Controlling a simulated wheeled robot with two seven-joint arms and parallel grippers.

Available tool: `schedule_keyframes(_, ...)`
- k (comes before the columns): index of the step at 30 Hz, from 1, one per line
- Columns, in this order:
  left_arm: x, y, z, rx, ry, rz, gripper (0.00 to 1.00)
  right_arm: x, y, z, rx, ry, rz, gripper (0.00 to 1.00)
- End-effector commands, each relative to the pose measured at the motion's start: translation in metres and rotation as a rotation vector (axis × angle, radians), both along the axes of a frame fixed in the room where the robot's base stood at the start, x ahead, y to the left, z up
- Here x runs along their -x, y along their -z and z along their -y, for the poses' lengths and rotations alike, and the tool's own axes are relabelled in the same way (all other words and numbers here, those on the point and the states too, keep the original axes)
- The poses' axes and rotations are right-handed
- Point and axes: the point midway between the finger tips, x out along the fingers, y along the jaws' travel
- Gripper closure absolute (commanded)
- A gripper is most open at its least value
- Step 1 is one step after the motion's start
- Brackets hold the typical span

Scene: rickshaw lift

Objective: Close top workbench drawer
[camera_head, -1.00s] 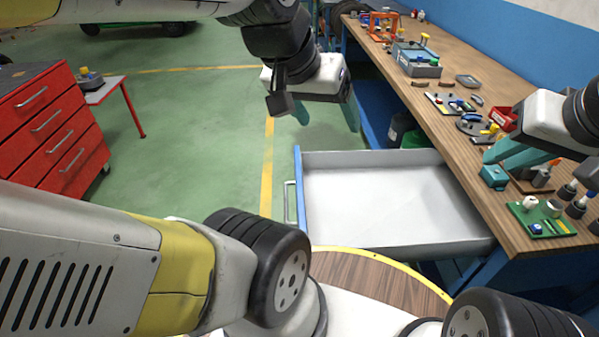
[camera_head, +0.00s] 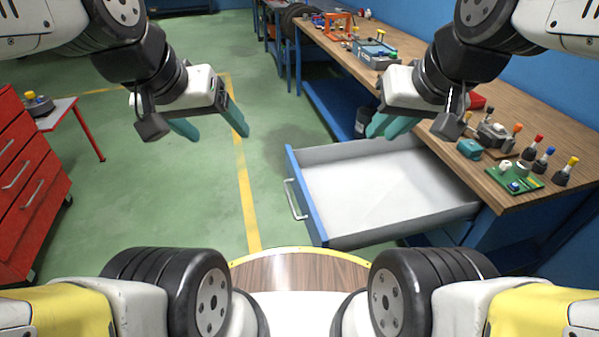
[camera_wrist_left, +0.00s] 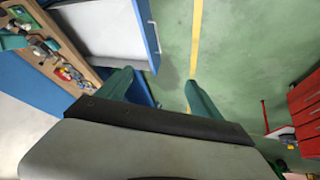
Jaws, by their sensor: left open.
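The top workbench drawer (camera_head: 385,195) is pulled out from the wooden workbench (camera_head: 560,130). It is empty, with a pale inside, a blue front (camera_head: 305,200) and a grey bar handle (camera_head: 294,198) facing left. My left gripper (camera_head: 212,125) is open and empty, over the floor, left of and apart from the drawer front. In the left wrist view, the drawer (camera_wrist_left: 105,28) shows at the upper left, beyond the open fingers (camera_wrist_left: 155,88). My right gripper (camera_head: 385,128) seems open and empty; its fingers appear in front of the drawer's far right corner and bench edge.
Tools and small parts, including a green board (camera_head: 513,178), lie on the bench top. A red drawer cabinet (camera_head: 30,185) stands at left, beside a small red-legged table (camera_head: 60,115). Green floor left of the drawer is clear.

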Motion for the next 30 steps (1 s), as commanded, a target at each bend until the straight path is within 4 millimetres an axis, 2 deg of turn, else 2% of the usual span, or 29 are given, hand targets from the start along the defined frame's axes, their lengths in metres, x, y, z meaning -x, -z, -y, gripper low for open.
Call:
schedule_keyframes(1, -0.001, 0.0, 0.0, 0.003, -0.003, -0.002, 0.37, 0.0, 0.0, 0.0, 0.0, 0.0, 0.0, 0.78)
schedule_keyframes(5, -0.013, 0.001, 0.004, 0.051, -0.045, -0.039, 0.62, 0.0, 0.0, 0.0, 0.0, 0.0, 0.0, 0.78)
schedule_keyframes(9, -0.048, 0.008, 0.016, 0.177, -0.177, -0.141, 0.9, 0.0, 0.0, 0.0, 0.0, 0.0, 0.0, 0.78)
schedule_keyframes(11, -0.069, 0.014, 0.021, 0.242, -0.257, -0.199, 1.0, 0.0, 0.0, 0.0, 0.0, 0.0, 0.0, 0.78)
schedule_keyframes(16, -0.127, 0.042, 0.037, 0.408, -0.509, -0.36, 1.0, 0.0, 0.0, 0.0, 0.0, 0.0, 0.0, 0.78)
schedule_keyframes(20, -0.171, 0.076, 0.047, 0.506, -0.716, -0.478, 1.0, 0.0, 0.0, 0.0, 0.0, 0.0, 0.0, 0.78)
schedule_keyframes(26, -0.229, 0.15, 0.06, 0.618, -1.06, -0.643, 1.0, 0.0, 0.0, 0.0, 0.0, 0.0, 0.0, 0.78)
schedule_keyframes(30, -0.261, 0.213, 0.066, 0.666, -1.309, -0.735, 1.0, 0.0, 0.0, 0.0, 0.0, 0.0, 0.0, 0.78)
